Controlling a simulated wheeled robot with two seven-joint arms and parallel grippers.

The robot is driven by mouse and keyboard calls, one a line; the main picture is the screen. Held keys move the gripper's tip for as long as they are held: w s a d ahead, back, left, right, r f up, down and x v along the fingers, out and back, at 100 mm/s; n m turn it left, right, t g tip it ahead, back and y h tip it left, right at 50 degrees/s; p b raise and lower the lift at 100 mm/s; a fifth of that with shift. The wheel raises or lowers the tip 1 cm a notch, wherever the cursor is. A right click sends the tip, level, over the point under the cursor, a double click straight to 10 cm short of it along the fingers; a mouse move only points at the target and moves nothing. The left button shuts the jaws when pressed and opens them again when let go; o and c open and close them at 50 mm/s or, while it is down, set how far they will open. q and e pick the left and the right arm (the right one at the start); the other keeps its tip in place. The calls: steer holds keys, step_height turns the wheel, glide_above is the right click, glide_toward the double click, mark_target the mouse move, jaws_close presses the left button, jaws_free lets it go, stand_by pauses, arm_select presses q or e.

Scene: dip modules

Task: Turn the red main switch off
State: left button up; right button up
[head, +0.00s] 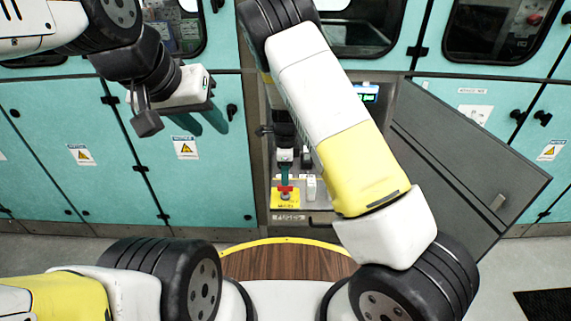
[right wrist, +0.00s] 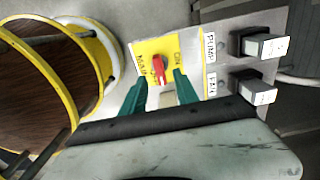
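The red main switch (head: 284,190) is a rotary knob on a yellow plate (head: 292,201) inside the open cabinet. The right wrist view shows the red knob (right wrist: 158,67) on the yellow plate (right wrist: 143,50) with "MAIN" and "ON" lettering. My right gripper (head: 285,178) reaches into the cabinet just above the switch. In the wrist view its green fingers (right wrist: 161,77) are apart, with the knob between or just beyond their tips; contact cannot be told. My left gripper (head: 208,128) is raised at the left outside the cabinet, its green fingers apart and empty.
The open grey cabinet door (head: 470,165) stands to the right. Closed teal doors (head: 60,130) line the left. My right forearm hides part of the cabinet interior.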

steer(key=shift+r, duration=1.7)
steer(key=shift+r, duration=0.1)
steer(key=s+d+r+n+t+y, duration=0.1)
steer(key=s+d+r+n, duration=0.15)
steer(key=r, duration=0.45)
steer(key=s+d+r+n+y, duration=0.2)
steer(key=s+r+n, duration=0.15)
steer(key=r, duration=0.45)
steer(key=s+d+r+n+t+y, duration=0.1)
steer(key=s+d+r+n, duration=0.2)
steer(key=r, duration=0.4)
steer(key=s+d+r+n+t+h, duration=0.1)
steer(key=s+d+r+n+t, duration=0.1)
steer(key=s+r+n, duration=0.3)
steer(key=s+d+r+n+t, duration=0.2)
steer(key=s+d+r+n, duration=0.2)
steer(key=s, duration=0.8)
steer(key=shift+d+r+n+h, duration=0.4)
steer(key=shift+d+r, duration=0.1)
steer(key=shift+d, duration=0.2)
